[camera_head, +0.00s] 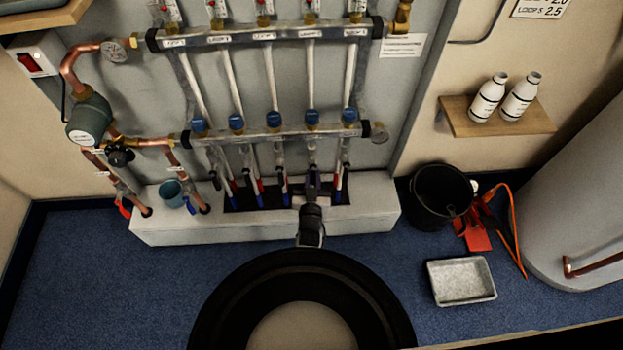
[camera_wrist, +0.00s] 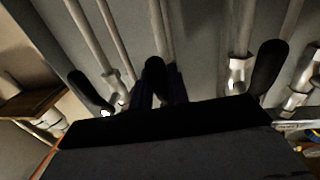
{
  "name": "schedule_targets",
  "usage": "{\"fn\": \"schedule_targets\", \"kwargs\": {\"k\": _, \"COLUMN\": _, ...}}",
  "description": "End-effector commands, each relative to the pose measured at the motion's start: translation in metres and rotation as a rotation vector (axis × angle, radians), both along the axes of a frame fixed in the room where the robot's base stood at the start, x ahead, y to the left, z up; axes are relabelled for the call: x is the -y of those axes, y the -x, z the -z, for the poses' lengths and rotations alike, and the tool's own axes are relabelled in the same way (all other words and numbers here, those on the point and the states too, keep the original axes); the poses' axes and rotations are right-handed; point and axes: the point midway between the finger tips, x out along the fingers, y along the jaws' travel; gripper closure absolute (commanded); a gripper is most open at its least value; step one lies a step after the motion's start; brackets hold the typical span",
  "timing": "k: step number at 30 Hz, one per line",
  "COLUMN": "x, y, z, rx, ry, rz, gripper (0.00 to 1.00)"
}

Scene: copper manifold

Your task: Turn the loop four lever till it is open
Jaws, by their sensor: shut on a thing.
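The loop four lever (camera_wrist: 154,70) is a black handle in the middle of the wrist view, its rounded end showing between my fingers. My gripper (camera_wrist: 158,88) is shut on it. In the head view my gripper (camera_head: 312,188) is under the lower rail, at the fourth pipe from the left, and hides the lever. Most of the lever is hidden, so its exact angle cannot be told. Other black levers stand on either side in the wrist view, one at left (camera_wrist: 90,92) and one at right (camera_wrist: 268,66), both apart from my fingers.
The lower manifold rail (camera_head: 275,134) with blue caps runs just above my gripper. A white plinth (camera_head: 365,217) lies below the pipes. A black bucket (camera_head: 441,192) and a grey tray (camera_head: 461,281) are on the floor at right.

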Motion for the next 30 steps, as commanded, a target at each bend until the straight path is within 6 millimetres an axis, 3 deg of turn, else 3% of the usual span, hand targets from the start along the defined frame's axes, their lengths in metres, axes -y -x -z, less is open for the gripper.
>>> {"fn": "schedule_targets", "kwargs": {"k": 15, "x": 0.0019, "y": -0.0028, "z": -0.0037, "rx": 0.007, "ry": 0.024, "rz": 0.001, "gripper": 1.0}}
{"fn": "schedule_targets", "kwargs": {"k": 16, "x": 0.002, "y": -0.0027, "z": -0.0038, "rx": 0.007, "ry": 0.024, "rz": 0.001, "gripper": 0.82}}
{"fn": "schedule_targets", "kwargs": {"k": 20, "x": 0.0018, "y": -0.002, "z": -0.0028, "rx": 0.005, "ry": 0.022, "rz": 0.001, "gripper": 0.65}}
{"fn": "schedule_targets", "kwargs": {"k": 30, "x": 0.0011, "y": -0.0007, "z": -0.0011, "rx": 0.002, "ry": 0.02, "rz": 0.0, "gripper": 0.63}}
